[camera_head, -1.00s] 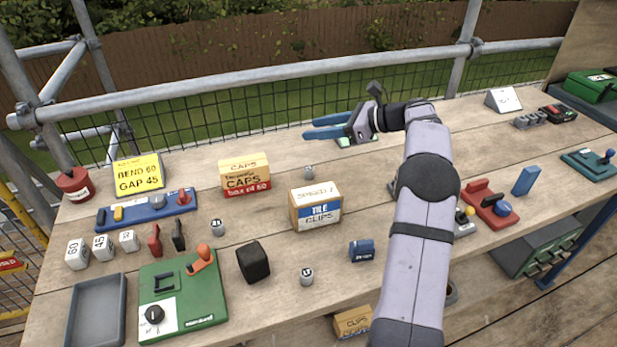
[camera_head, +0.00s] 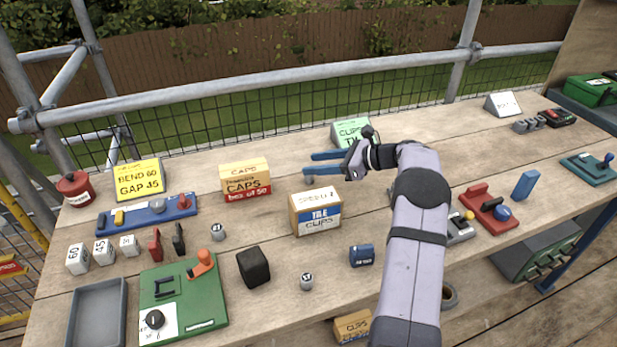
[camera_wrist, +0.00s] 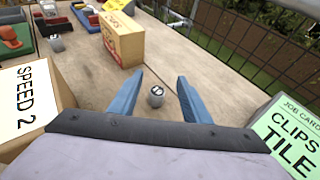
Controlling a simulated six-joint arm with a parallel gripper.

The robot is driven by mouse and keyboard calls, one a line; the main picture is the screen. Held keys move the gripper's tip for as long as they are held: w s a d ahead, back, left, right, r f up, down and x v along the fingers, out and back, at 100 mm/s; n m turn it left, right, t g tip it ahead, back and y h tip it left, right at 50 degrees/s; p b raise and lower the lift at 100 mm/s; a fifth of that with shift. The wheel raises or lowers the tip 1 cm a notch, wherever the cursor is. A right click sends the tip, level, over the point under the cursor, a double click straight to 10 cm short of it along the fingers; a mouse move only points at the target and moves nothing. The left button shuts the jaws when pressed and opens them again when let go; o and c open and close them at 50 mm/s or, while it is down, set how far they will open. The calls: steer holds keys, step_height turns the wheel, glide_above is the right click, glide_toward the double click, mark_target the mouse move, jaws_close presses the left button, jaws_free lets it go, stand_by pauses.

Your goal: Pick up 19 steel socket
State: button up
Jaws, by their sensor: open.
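A small grey steel socket with a dark-marked top (camera_wrist: 155,97) stands upright on the boards in the wrist view, between my gripper's two blue fingers with a gap on each side. Its number is too small to read surely. My gripper (camera_head: 308,164) is open and empty, low over the bench behind the SPEED 2 tile clips box; it also shows in the wrist view (camera_wrist: 160,76). Similar sockets stand left of the black block (camera_head: 217,232) and in front of the clips box (camera_head: 307,281).
The tile clips box (camera_head: 316,214) stands close in front of my gripper, the caps box (camera_head: 246,182) to the left. A green clips job card (camera_head: 352,131) stands just behind. The black block (camera_head: 253,266) and green fixture (camera_head: 183,300) are nearer the front. Bare boards lie around the socket.

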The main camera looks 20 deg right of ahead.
mark_target(309, 177)
steer(key=shift+f, duration=0.6)
step_height(309, 177, down, 2)
steer(key=shift+f, duration=0.15)
steer(key=shift+p+x, duration=0.35)
steer(key=shift+x, duration=0.7)
steer(key=shift+w+a+f, duration=0.2)
steer(key=shift+w+a, duration=0.05)
steer(key=shift+a, duration=0.05)
steer(key=shift+c, duration=0.6)
jaws_close()
